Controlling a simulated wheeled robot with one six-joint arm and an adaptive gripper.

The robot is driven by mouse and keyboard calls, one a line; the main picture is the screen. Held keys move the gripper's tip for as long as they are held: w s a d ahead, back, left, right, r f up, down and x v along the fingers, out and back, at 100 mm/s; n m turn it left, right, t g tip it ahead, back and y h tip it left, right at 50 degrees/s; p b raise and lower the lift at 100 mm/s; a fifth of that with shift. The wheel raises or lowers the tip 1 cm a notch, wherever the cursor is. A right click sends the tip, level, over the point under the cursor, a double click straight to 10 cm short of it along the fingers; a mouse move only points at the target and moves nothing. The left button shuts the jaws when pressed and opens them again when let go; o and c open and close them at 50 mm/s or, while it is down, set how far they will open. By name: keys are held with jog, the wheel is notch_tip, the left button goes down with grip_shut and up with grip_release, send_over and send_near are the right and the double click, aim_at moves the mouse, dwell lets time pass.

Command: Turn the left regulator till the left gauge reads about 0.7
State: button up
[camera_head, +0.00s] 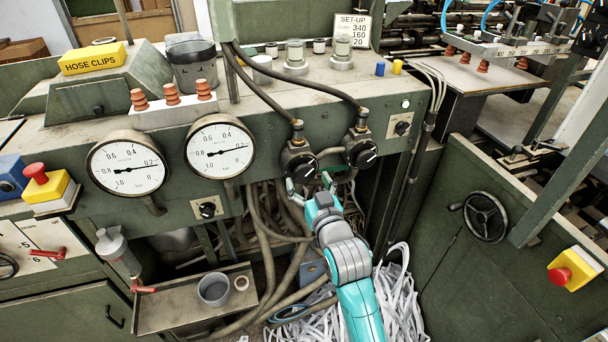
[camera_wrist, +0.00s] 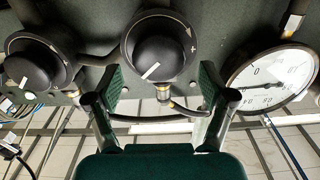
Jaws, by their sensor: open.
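The left regulator (camera_head: 299,166) has a black knob with a white mark. It also shows in the wrist view (camera_wrist: 155,52), where the picture looks upside down. My gripper (camera_head: 309,183) is open just below and in front of this knob. In the wrist view its dark finger pads (camera_wrist: 161,82) stand to either side of the knob, with gaps and no visible contact. The left gauge (camera_head: 128,166) has a white round dial; its needle points right, near 0.2. The right gauge (camera_head: 220,147) also reads near 0.2. It shows at the right of the wrist view (camera_wrist: 272,78).
The right regulator (camera_head: 363,153) sits close beside the left one and shows at left in the wrist view (camera_wrist: 36,64). Black hoses (camera_head: 262,83) rise from both. Grey hoses (camera_head: 265,235) hang below the panel. Paper strips (camera_head: 398,300) lie under my arm.

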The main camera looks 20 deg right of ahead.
aim_at(305, 175)
jog(key=shift+w, duration=1.55)
jog(key=c, duration=1.2)
